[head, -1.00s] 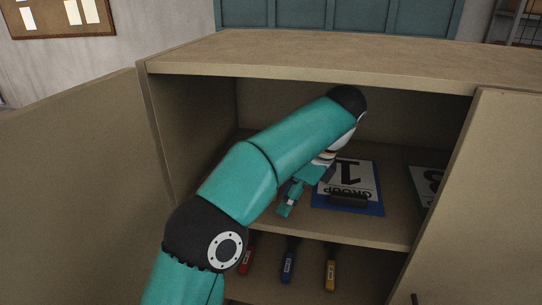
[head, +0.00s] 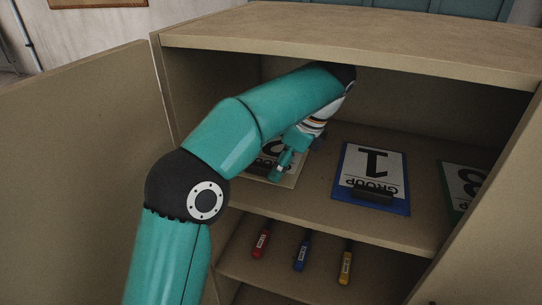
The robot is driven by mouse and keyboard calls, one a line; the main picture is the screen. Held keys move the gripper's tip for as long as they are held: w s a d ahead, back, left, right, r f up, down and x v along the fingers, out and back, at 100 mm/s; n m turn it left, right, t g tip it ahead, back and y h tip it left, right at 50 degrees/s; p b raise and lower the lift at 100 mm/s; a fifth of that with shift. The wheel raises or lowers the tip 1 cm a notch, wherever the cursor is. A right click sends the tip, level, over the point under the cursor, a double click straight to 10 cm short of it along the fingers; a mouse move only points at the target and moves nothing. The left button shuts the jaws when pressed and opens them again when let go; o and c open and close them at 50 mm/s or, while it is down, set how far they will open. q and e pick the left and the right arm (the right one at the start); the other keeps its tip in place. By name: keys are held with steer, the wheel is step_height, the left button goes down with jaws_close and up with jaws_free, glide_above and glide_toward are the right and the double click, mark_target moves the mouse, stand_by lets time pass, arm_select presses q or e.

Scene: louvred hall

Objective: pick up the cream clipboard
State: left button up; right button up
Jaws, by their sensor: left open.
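The cream clipboard (head: 291,181) lies on the upper shelf of the cabinet, at the left. It holds a white sheet with a dark number, and my left arm and gripper hide much of it. My left gripper (head: 281,171) is open and its fingers are over the clipboard's right part. I cannot tell whether they touch it. My right gripper is not in view.
A blue clipboard (head: 399,205) marked 1 lies to the right, and a green one (head: 455,209) is partly behind the right door (head: 491,225). The lower shelf (head: 270,270) holds red, blue and yellow tools. The left door (head: 80,160) stands open.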

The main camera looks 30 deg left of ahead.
mark_target(259, 164)
arm_select(q)
steer(key=a, duration=0.2)
steer(key=s+a, duration=0.1)
steer(key=a, duration=0.1)
steer(key=shift+s+a+f, duration=0.1)
steer(key=shift+s+a, duration=0.05)
steer(key=shift+a, duration=0.2)
steer(key=shift+f+p, duration=0.3)
steer(key=shift+f, duration=0.15)
jaws_close()
